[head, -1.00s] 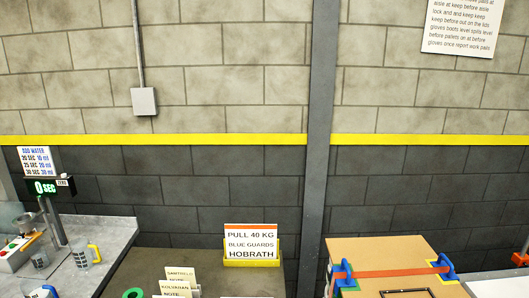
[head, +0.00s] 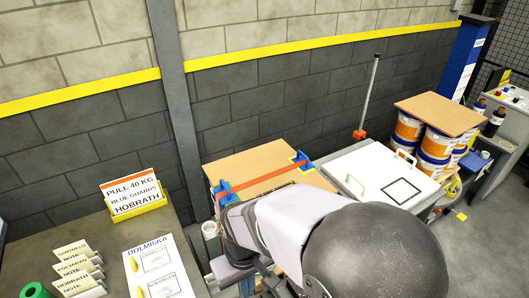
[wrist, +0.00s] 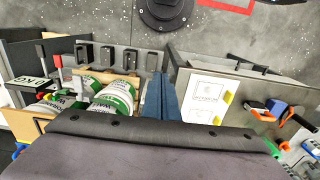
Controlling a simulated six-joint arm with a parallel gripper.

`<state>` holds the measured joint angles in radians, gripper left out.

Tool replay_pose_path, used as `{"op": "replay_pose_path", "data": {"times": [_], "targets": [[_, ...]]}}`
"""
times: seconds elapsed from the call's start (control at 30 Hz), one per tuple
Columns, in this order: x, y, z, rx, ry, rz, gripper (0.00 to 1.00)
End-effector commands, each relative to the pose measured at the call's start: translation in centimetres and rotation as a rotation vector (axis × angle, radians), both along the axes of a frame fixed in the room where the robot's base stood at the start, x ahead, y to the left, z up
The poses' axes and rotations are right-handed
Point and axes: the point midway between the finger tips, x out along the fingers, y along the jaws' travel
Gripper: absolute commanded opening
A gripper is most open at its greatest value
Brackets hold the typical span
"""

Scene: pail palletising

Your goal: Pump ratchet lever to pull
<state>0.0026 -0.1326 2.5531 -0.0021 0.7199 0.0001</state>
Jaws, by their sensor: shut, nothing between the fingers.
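In the head view a brown cardboard-topped load (head: 250,160) carries an orange strap (head: 268,178) across its top. A blue corner guard (head: 226,190) sits under the strap at the left edge and another blue guard (head: 301,161) at the right. My arm covers the front of the load, and I cannot make out the ratchet lever. A sign (head: 132,195) reads PULL 40 KG, BLUE GUARDS, HOBRATH. A dark display (wrist: 30,90) with light characters is at the left.
Right of the load is a white-topped surface (head: 350,165) with handles. Beyond it, labelled pails (head: 437,142) stand under a brown board (head: 440,112). A thin pole (head: 371,90) stands by the wall.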

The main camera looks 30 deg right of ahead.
Motion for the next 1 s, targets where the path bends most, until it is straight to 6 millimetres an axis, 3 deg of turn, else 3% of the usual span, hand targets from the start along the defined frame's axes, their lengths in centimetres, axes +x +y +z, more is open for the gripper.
{"op": "replay_pose_path", "data": {"times": [0.17,0.27,0.47,0.73,1.0], "targets": [[1.9,-1.2,-1.2,-0.005,-0.008,-0.063,0.0],[4.0,-2.6,-2.2,-0.011,-0.019,-0.135,0.0],[9.3,-8.1,-5.0,-0.033,-0.05,-0.349,0.0],[14.7,-19.1,-9.4,-0.073,-0.099,-0.689,0.0],[15.7,-32.1,-14.6,-0.125,-0.145,-1.03,0.0]]}}
